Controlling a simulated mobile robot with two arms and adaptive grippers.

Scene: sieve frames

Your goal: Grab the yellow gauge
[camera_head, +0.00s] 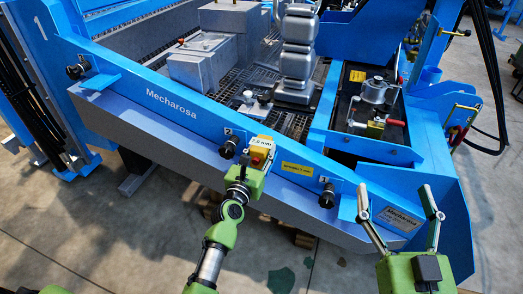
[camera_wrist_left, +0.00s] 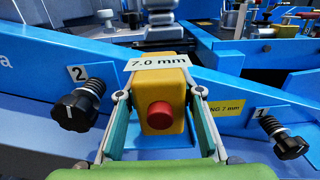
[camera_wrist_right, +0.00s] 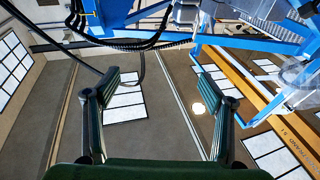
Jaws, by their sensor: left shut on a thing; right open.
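The yellow gauge (camera_head: 261,150) is a small block with a "7.0 mm" label on top and a red button on its front. It is at the blue front rail of the machine, between the knobs marked 2 and 1. My left gripper (camera_head: 248,168) is shut on the gauge, one finger on each side. In the left wrist view the gauge (camera_wrist_left: 163,98) fills the space between the fingers (camera_wrist_left: 158,98), above a blue ledge. My right gripper (camera_head: 401,200) is open and empty in front of the rail's right end. The right wrist view shows its fingers (camera_wrist_right: 157,88) wide apart.
Black knobs stick out of the rail, one left of the gauge (camera_head: 230,147) and one right (camera_head: 327,197). A yellow label (camera_head: 297,168) sits right of the gauge. Grey blocks (camera_head: 215,52) and a grey stacked part (camera_head: 298,50) stand on the mesh behind. The floor in front is mostly clear.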

